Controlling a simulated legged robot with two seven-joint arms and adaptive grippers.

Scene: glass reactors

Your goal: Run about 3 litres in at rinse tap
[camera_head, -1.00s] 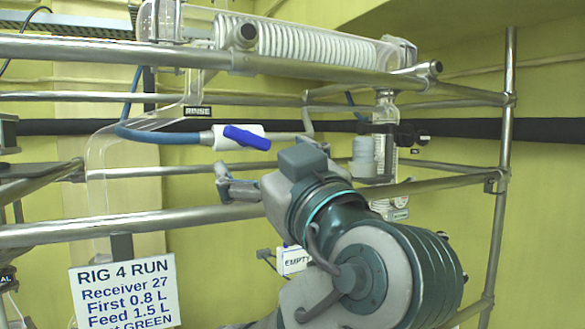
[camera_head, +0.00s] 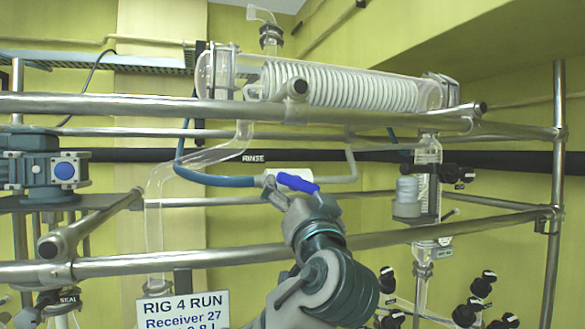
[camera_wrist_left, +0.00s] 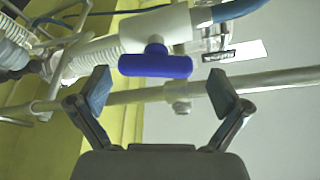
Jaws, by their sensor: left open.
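The rinse tap is a white valve body (camera_head: 270,180) with a blue lever handle (camera_head: 298,183), on a line fed by a blue hose, just below the RINSE label (camera_head: 254,158). The handle lies roughly along the line, slightly slanted. My left gripper (camera_head: 287,197) is at the tap, just below the handle; its fingers are partly hidden behind my wrist. In the left wrist view the gripper (camera_wrist_left: 160,93) is open, with the blue handle (camera_wrist_left: 155,65) between and just beyond the fingertips, apart from both. My right gripper is not in view.
Steel rails (camera_head: 200,258) cross in front below the tap, and another rail (camera_head: 150,104) runs above it. A glass coil condenser (camera_head: 340,88) lies over the top. A glass column (camera_head: 428,155) stands right. A sign (camera_head: 183,308) reads RIG 4 RUN, Receiver 27.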

